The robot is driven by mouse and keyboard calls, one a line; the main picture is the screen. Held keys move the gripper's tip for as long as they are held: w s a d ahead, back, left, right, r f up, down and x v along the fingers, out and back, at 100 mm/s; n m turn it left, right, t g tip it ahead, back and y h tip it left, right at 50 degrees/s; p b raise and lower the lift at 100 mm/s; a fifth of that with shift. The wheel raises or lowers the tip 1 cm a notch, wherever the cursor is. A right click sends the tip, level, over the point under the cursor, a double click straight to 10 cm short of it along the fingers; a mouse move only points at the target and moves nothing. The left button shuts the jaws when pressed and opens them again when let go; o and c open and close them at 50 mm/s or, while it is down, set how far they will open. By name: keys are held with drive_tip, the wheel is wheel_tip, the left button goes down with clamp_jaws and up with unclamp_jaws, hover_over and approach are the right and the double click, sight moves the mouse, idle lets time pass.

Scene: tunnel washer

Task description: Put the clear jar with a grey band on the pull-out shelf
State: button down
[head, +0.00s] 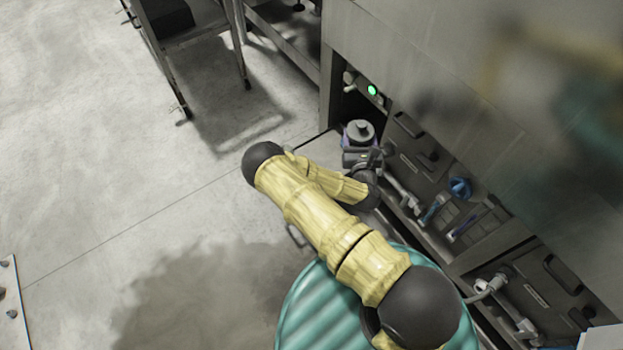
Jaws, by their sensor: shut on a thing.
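My gripper (362,158) is at the open front of the machine, small and partly hidden by my yellow arm. It is shut on a squat round thing (360,130) with a grey knobbed top and a bluish-purple side. This seems to be the jar, but its clear wall and grey band cannot be made out.
The machine's grey housing (430,60) overhangs on the right, with a green light (371,90) below it. Drawer fronts, pipes and a blue valve knob (460,187) line the lower front. A dark-legged table (190,40) stands at the upper left. The floor at left is clear, with a dark stain.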

drive_tip(key=shift+r, duration=0.1)
drive_tip(key=shift+w, duration=0.1)
drive_tip(key=shift+a+f+b, duration=0.1)
drive_tip(key=shift+f+b, duration=0.35)
drive_tip(key=w+a+f+b, duration=0.2)
drive_tip(key=a+f+b, duration=0.6)
drive_tip(key=b, duration=0.6)
drive_tip(key=w+a+f+y+b, duration=0.1)
drive_tip(key=w+a+f+b, duration=0.1)
drive_tip(key=a+f+b, duration=0.7)
drive_tip(key=f+b, duration=0.1)
drive_tip(key=b, duration=0.4)
drive_tip(key=shift+a+n, duration=0.3)
drive_tip(key=shift+f, duration=0.1)
wheel_tip(320, 180, down, 6)
drive_tip(key=b, duration=0.3)
drive_tip(key=shift+f+b, duration=0.15)
drive_tip(key=shift+b, duration=0.2)
